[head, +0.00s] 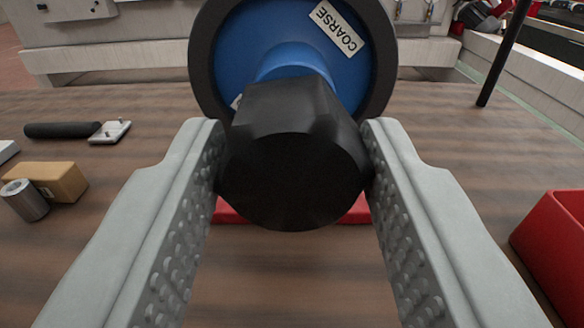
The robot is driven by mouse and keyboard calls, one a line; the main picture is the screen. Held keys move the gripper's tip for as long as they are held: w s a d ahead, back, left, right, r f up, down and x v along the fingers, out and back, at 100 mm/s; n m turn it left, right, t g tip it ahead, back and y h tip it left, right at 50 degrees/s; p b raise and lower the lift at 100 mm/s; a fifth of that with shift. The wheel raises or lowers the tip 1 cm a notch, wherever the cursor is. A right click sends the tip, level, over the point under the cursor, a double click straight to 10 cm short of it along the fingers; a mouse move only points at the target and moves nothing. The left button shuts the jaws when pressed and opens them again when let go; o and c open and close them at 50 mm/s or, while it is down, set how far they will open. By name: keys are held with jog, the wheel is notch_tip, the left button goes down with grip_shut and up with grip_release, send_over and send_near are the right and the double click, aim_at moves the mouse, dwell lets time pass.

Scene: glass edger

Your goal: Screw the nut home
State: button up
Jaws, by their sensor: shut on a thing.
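A large black hex nut (292,165) is in the middle of the head view, in front of a blue wheel (285,38) with a dark rim and a label reading COARSE. A blue hub (292,60) shows just behind the nut. My gripper (292,165) is shut on the nut, with one grey studded finger against its left side and one against its right. The nut's front face is dark and plain. Any thread, and whether the nut touches the wheel, is hidden.
A red thing (230,213) lies below, mostly behind the nut. A red bin (560,240) stands at the right. At the left are a tan block (50,180), a metal cylinder (25,200) and a black-handled tool (62,130). A dark post (505,50) rises at upper right.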

jog(key=shift+w, duration=0.9)
jog(key=m, duration=2.7)
jog(key=shift+m, duration=0.3)
jog(key=o, duration=1.1)
